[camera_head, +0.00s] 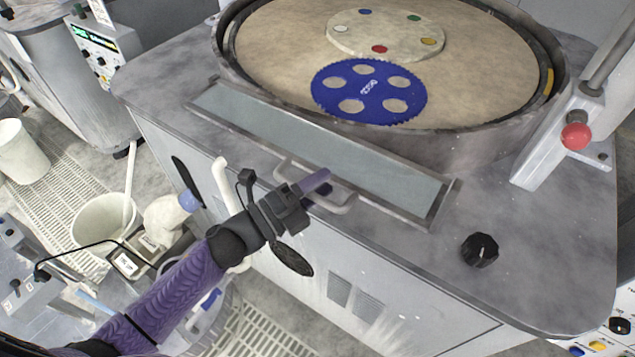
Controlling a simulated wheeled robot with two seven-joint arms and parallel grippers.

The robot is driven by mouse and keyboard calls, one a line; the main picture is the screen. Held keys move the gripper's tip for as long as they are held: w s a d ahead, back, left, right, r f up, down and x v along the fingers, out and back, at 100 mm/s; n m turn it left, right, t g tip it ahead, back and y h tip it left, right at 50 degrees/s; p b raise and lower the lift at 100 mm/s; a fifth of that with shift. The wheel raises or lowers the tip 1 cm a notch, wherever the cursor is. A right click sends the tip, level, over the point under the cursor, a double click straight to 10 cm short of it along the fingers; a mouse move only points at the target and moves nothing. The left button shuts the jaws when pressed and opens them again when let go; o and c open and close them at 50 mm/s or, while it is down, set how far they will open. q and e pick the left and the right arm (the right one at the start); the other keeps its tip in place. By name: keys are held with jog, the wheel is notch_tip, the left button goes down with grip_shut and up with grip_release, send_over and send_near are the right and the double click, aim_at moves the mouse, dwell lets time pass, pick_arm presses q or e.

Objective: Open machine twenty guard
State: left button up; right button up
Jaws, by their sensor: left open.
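The guard is a low panel with a grey-green window (320,145) in a metal frame, lying along the front edge of the machine top. A light grey bar handle (340,206) is fixed along its front side. My left gripper (318,187) is open at this handle, its fingers reaching over the bar. I cannot tell whether they touch it. Behind the guard is the round polishing platen (275,45) with a blue toothed carrier disc (369,92) and a pale disc with coloured dots (385,35). My right gripper is not in view.
White buckets (104,222) stand on the floor grating at left. Another machine (65,70) stands at upper left.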

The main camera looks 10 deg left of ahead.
pick_arm(q)
grip_shut()
jog(key=shift+r, duration=0.15)
dwell(1.2)
